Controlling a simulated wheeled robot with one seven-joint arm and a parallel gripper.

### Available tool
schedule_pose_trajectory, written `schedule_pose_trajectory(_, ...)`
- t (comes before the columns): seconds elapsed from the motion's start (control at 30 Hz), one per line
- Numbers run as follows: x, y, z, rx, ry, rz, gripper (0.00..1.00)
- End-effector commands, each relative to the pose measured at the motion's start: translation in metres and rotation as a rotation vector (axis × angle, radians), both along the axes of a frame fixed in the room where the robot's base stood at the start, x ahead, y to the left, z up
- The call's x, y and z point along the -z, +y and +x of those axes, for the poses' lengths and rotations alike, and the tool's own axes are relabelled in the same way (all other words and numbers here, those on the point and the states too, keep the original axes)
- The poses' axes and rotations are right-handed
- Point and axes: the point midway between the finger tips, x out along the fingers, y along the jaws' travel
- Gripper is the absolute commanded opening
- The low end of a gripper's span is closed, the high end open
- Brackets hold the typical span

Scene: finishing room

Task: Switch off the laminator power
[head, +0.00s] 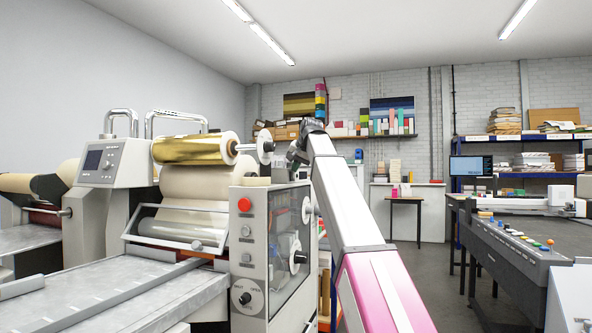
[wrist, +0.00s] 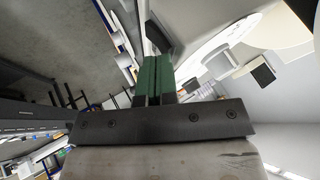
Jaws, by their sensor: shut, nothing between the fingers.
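The laminator (head: 258,240) stands at left centre in the head view, with a gold roll (head: 190,150) and a cream roll on top. Its grey front panel carries a red button (head: 244,204), two grey knobs (head: 246,231) below it, and a dark rotary knob (head: 245,298) on a round plate at the bottom. The lettering is too small to read. My gripper (wrist: 157,62) shows in the wrist view with its green fingers shut together and empty. In the head view my arm reaches up beside the laminator's right side, apart from the front panel; its far end is dark and the fingers are not clear.
A tilted display console (head: 112,163) stands left of the rolls. A metal feed table (head: 110,295) fills the lower left. At right is a long machine with a row of coloured buttons (head: 515,238). Grey floor (head: 425,275) lies open between the machines. Shelves line the back wall.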

Motion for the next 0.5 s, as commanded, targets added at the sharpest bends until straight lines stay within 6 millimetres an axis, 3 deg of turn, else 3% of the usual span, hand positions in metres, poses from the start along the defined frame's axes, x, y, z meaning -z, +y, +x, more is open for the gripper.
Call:
schedule_pose_trajectory(0.27,-0.002,-0.001,-0.002,0.0,-0.001,0.0,0.0)
schedule_pose_trajectory(0.5,-0.029,-0.011,-0.02,0.001,-0.002,0.0,0.0)
